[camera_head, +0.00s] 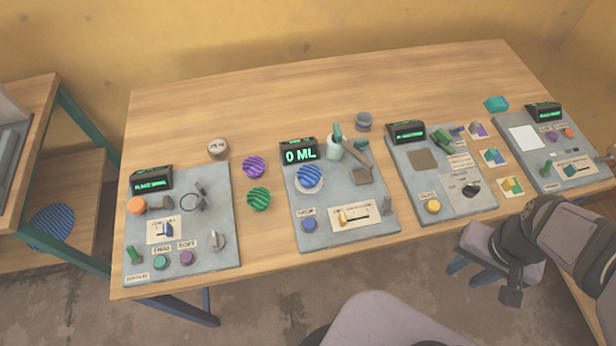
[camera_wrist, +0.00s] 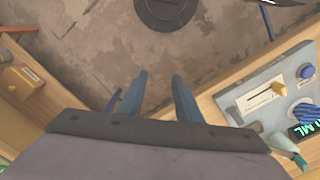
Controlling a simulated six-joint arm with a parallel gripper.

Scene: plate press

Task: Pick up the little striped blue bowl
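The little striped blue bowl (camera_head: 309,175) sits on a pale round dish on the grey panel with the "0 ML" display (camera_head: 299,153). It also shows, cut off, at the right edge of the wrist view (camera_wrist: 308,114). A bigger-looking blue striped round thing (camera_head: 52,226) lies on the lower shelf at the left. My gripper (camera_head: 472,270) is at the front edge of the table, right of the bowl and well apart from it. In the wrist view its two fingers (camera_wrist: 160,76) are spread with nothing between them, over the floor.
Purple (camera_head: 254,167) and green (camera_head: 259,199) striped round pieces lie on the wood left of the bowl. A pale cup (camera_head: 334,150) and a lever (camera_head: 355,158) stand close behind it. Other control panels flank this one. The back of the table (camera_head: 270,95) is clear.

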